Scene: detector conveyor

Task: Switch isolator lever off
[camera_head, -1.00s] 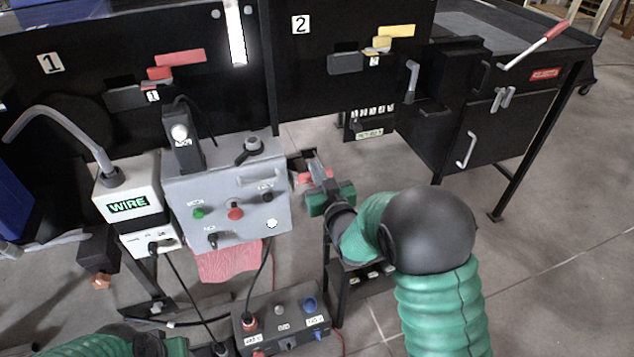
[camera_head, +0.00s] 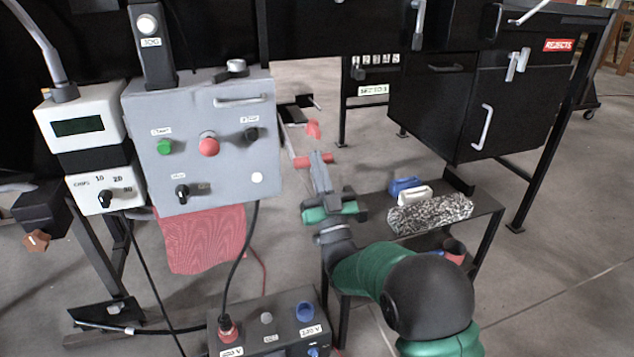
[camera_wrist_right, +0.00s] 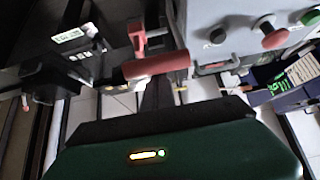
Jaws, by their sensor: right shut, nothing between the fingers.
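A red lever with a cylindrical handle (camera_head: 301,161) is just right of the grey control box in the head view. A smaller red piece (camera_head: 313,130) is behind it. In the right wrist view the red handle (camera_wrist_right: 157,65) lies crosswise just beyond the fingers, with a red bracket (camera_wrist_right: 138,34) behind it. My right gripper (camera_head: 319,158) is shut and empty, with its fingers at the handle; it also shows in the right wrist view (camera_wrist_right: 160,88). I cannot tell whether they touch. The fingers hide part of the handle. My left gripper is out of view.
The grey control box (camera_head: 228,133) with knobs and buttons stands left of my right gripper. A low black table (camera_head: 422,228) with a speckled block (camera_head: 430,214) is to the right. A socket box (camera_head: 262,312) with cables is on the near side. A black cabinet (camera_head: 459,120) stands behind.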

